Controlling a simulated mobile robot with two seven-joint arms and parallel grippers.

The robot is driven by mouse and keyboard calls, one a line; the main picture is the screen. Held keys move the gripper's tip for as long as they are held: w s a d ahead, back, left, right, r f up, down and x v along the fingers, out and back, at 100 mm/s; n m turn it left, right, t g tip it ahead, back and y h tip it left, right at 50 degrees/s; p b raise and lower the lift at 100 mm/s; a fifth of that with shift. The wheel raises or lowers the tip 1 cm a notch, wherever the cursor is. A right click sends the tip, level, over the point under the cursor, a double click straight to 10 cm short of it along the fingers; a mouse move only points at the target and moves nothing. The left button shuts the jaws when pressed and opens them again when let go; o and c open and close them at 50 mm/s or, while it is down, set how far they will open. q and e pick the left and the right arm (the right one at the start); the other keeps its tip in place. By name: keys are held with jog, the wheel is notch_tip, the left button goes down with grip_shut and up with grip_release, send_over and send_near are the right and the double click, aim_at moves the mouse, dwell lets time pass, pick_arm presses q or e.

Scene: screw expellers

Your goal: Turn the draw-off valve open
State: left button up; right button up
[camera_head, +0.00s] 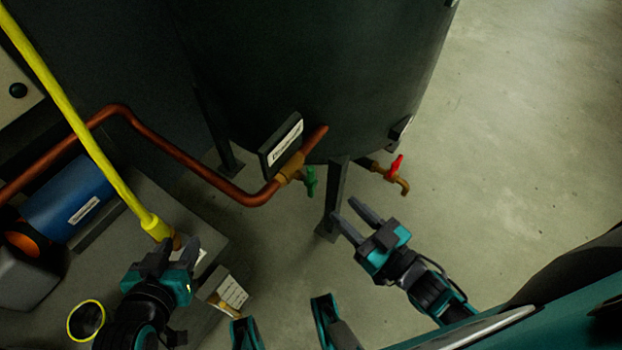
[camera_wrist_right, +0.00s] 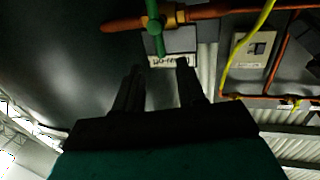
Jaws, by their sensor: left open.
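A green-handled valve (camera_head: 310,181) sits on the copper pipe at the foot of the dark tank, beside a label plate (camera_head: 286,143) whose small text I cannot read surely. In the right wrist view the green handle (camera_wrist_right: 154,24) stands beyond my fingertips, across the pipe. A red-handled tap (camera_head: 396,167) is on the tank's right side. My right gripper (camera_head: 350,212) is open and empty, below and right of the green handle and apart from it; its two fingers also show in the right wrist view (camera_wrist_right: 160,68). My left gripper (camera_head: 178,246) is open, at the lower end of a yellow pipe.
The dark tank (camera_head: 320,70) stands on legs, one leg (camera_head: 336,195) between the two valves. A copper pipe (camera_head: 180,153) and a yellow pipe (camera_head: 85,130) run on the left. A blue motor (camera_head: 70,195) lies left. The floor (camera_head: 510,150) at right is clear.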

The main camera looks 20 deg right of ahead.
aim_at(314, 178)
jog(key=b+x, duration=0.1)
jog(key=x, duration=1.1)
jog(key=shift+r+b, duration=0.1)
jog(key=shift+b, duration=0.2)
jog(key=shift+d, duration=0.1)
grip_shut()
